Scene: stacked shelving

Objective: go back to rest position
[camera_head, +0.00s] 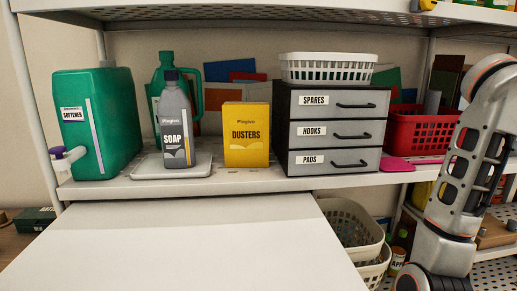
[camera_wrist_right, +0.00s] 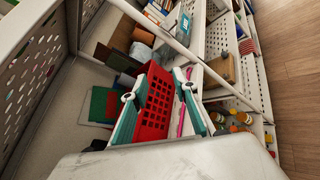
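My right arm (camera_head: 468,165) stands at the right edge of the head view, raised in front of the shelving; its gripper is outside that view. In the right wrist view my right gripper (camera_wrist_right: 158,95) shows two teal fingers spread apart with nothing held between them. A red basket (camera_wrist_right: 153,105) appears beyond and between the fingers; the gap to it is hard to judge. In the head view the red basket (camera_head: 424,132) sits on the shelf, partly behind my right arm. My left arm and gripper are not in view.
The middle shelf (camera_head: 240,181) holds a green softener jug (camera_head: 95,120), a soap bottle (camera_head: 174,125), a yellow dusters box (camera_head: 246,135) and a grey drawer unit (camera_head: 333,130) topped by a white basket (camera_head: 328,68). A white surface (camera_head: 190,245) in front is bare.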

